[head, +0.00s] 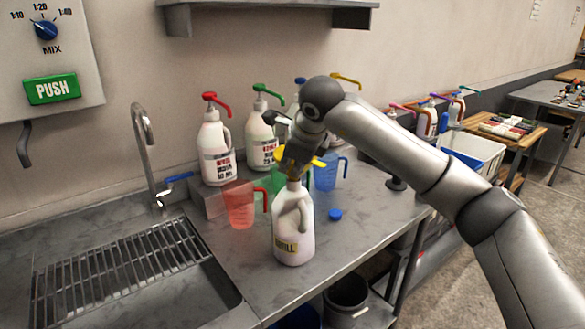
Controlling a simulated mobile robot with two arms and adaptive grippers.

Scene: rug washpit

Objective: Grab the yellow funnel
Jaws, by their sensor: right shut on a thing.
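The yellow funnel (318,162) shows just above the mouth of a white refill jug (293,235) that stands on the steel counter. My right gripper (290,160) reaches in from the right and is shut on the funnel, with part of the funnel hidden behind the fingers. The funnel's lower end is at the jug's neck; I cannot tell whether it sits inside the mouth. My left gripper is not in view.
A red measuring jug (240,206) and a blue one (326,174) stand near the refill jug. A blue cap (335,215) lies to its right. Pump bottles (215,150) line the back. A sink grate (120,265) is at left.

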